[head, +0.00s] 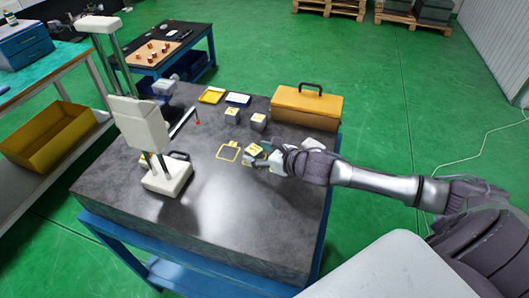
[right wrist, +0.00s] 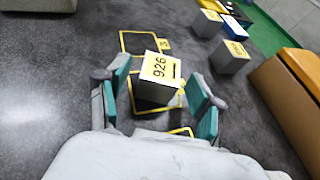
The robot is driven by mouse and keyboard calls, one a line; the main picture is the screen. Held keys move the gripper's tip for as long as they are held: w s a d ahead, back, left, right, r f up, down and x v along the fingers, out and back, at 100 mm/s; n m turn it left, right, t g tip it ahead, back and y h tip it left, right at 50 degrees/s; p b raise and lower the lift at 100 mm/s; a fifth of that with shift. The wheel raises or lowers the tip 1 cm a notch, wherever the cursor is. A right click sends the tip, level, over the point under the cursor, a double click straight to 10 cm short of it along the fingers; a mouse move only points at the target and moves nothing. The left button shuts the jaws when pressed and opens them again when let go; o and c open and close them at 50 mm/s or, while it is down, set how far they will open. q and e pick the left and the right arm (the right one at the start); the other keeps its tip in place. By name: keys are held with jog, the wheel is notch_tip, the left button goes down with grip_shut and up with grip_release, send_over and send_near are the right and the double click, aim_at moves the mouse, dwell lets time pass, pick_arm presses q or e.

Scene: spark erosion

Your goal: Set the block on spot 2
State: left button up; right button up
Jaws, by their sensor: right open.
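A grey block (right wrist: 154,92) with a yellow label reading 926 sits between the open fingers of my right gripper (right wrist: 158,102) in the right wrist view. There are gaps between it and both fingers. Its base overlaps a yellow outlined spot. A second outlined spot (right wrist: 139,42), empty, lies beyond it with a small yellow tag I cannot read. Part of a third outline (right wrist: 182,131) shows near my wrist. In the head view the block (head: 254,150) is at the tips of my right gripper (head: 262,155), right of the empty outline (head: 228,152). My left gripper is not in view.
Two similar blocks (head: 232,115) (head: 258,121) stand behind on the dark table (head: 225,215). An orange toolbox (head: 307,106) stands at the back right. A pale upright stand (head: 140,125) is on the left. The table's front middle is clear.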

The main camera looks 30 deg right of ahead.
jog(key=shift+s+d, duration=0.15)
jog(key=shift+s, duration=0.2)
jog(key=b+v, duration=0.2)
jog(key=v, duration=0.6)
jog(key=shift+s, duration=0.15)
jog(key=shift+p+v, duration=0.35)
jog(key=shift+v, duration=1.2)
jog(key=shift+r, duration=0.15)
